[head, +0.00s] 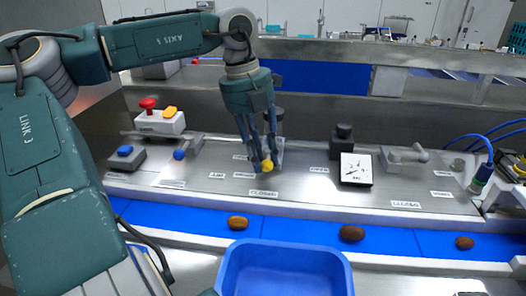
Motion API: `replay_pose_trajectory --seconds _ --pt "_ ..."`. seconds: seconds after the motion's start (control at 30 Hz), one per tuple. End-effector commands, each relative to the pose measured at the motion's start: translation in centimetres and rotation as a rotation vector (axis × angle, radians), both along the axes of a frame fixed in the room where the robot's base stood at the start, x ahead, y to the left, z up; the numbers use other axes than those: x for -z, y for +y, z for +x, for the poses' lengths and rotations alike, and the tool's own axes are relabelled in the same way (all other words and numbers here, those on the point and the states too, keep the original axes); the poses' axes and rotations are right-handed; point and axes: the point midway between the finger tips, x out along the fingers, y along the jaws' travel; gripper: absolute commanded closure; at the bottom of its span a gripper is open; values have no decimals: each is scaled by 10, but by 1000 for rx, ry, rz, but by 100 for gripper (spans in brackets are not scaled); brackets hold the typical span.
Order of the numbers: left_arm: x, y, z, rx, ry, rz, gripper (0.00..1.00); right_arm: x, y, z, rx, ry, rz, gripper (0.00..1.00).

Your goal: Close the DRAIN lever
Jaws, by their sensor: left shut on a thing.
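My left gripper (265,166) reaches down from above to the steel panel, its fingers shut around a yellow round knob (267,166). The knob appears to be the end of a lever; the fingers hide most of its arm and base. A CLOSED label (263,193) lies on the panel just in front of the knob. Other labels around it are too small to read surely, so I cannot tell which one says DRAIN. My right gripper is not in view.
A lever with a blue knob (179,154) stands to the left, a grey lever (410,155) to the right. A square dial gauge (356,169) stands between. A box with a red button (148,103) is behind. Brown dates (351,233) lie on the blue belt; a blue crate (285,249) is in front.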

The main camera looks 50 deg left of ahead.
Motion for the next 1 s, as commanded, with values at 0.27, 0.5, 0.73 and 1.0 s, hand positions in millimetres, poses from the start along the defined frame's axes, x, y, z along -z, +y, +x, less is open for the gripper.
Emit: replay_pose_trajectory --seconds 0.27,0.5,0.73,1.0 --pt "-3 0 2 -3 -8 1 56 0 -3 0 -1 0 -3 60" --pt "-1 0 1 -3 -3 0 56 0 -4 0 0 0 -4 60" --pt "-20 4 -1 -4 -4 3 56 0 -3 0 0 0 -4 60" --pt "-77 12 -8 -5 -7 4 56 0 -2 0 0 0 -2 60"
